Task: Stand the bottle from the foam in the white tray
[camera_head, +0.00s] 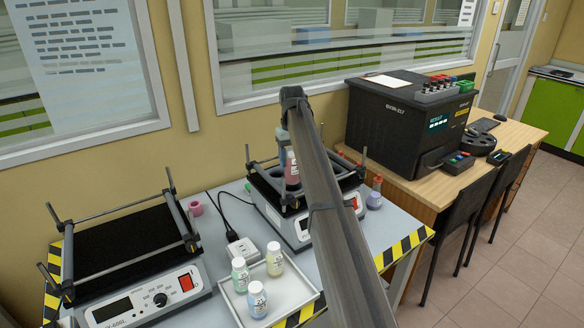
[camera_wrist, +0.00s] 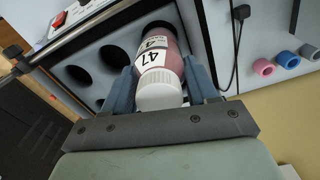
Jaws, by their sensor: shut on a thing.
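My gripper (camera_wrist: 165,80) is shut on a reddish bottle (camera_wrist: 163,55) with a white cap and a label reading 47. The cap points toward the wrist camera. In the head view the bottle (camera_head: 292,168) is at the right shaker, at the foam; my arm hides part of this area. The foam (camera_wrist: 95,88) shows several dark round holes beside the bottle in the wrist view. I cannot tell whether the bottle's base is still inside a hole. The white tray (camera_head: 291,290) lies on the bench in front, holding three upright bottles (camera_head: 257,301) at its left and back.
A second shaker (camera_head: 125,250) with bars stands at the left. A socket block (camera_head: 243,251) with a black cable sits behind the tray. A purple bottle (camera_head: 374,194) stands right of the right shaker. A black analyser (camera_head: 400,125) is on the wooden desk. The tray's front right is bare.

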